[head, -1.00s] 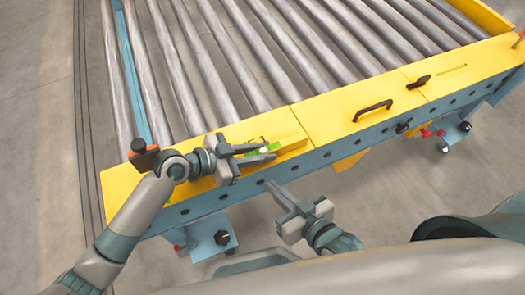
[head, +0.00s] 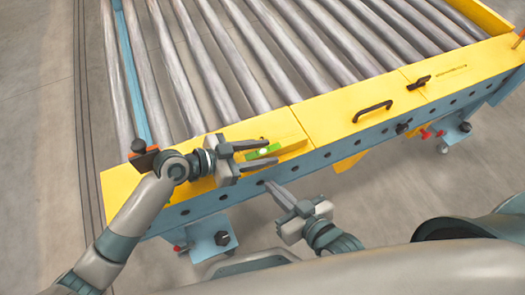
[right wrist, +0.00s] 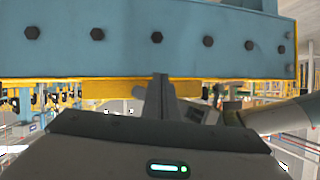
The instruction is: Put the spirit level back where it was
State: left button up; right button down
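The spirit level (head: 263,151), a small green bar with a pale vial, lies on the yellow top of the conveyor's side rail (head: 340,116), by a slightly raised yellow strip. My left gripper (head: 272,152) is open at the level, with one finger on its far side and the other on its near side. The fingers look apart from it. My right gripper (head: 270,184) is shut and empty in front of the rail's blue side. Its fingers stand together in the right wrist view (right wrist: 160,85).
Grey rollers (head: 215,65) fill the space behind the rail. A black handle (head: 372,110) and a black latch (head: 418,82) stand on the yellow top to the right. An orange and black part (head: 143,158) is close to my left wrist.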

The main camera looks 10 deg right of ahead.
aim_at(257, 154)
pick_arm(q)
jog(key=shift+v, duration=3.75)
pick_arm(e)
jog(key=shift+s+d+f+g, duration=0.25)
jog(key=shift+s+f+g, duration=0.05)
jog(key=shift+f, duration=0.25)
pick_arm(q)
jog(key=shift+s, duration=0.1)
